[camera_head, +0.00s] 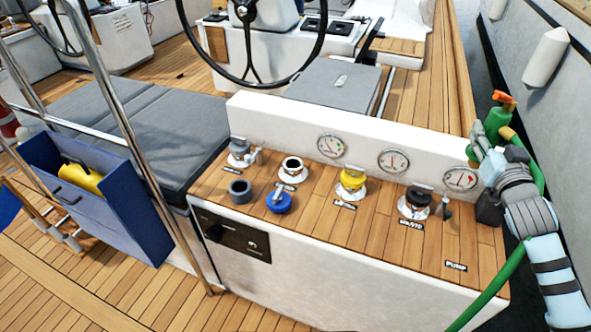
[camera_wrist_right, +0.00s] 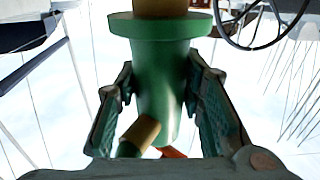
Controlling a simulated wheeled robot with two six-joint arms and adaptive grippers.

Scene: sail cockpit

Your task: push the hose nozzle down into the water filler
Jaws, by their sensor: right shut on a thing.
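The green hose nozzle (camera_head: 497,121) is at the right end of the console, with an orange part on top. My right gripper (camera_head: 490,152) is shut on it, with a finger on each side of the green body (camera_wrist_right: 163,75) in the right wrist view. There the nozzle has a wide collar and a tan end. An open filler (camera_head: 292,166) with a white flange and dark mouth, apparently the water filler, stands on the console's left part, well away from the nozzle. A blue cap (camera_head: 279,203) lies in front of it. My left gripper is out of view.
The wooden console top (camera_head: 310,210) also bears a grey cap (camera_head: 239,150), a grey ring-like piece (camera_head: 240,190), a yellow cap (camera_head: 352,180) and a black cap (camera_head: 415,203). A low white wall with gauges (camera_head: 393,160) stands behind. The green hose (camera_head: 500,283) hangs at the right.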

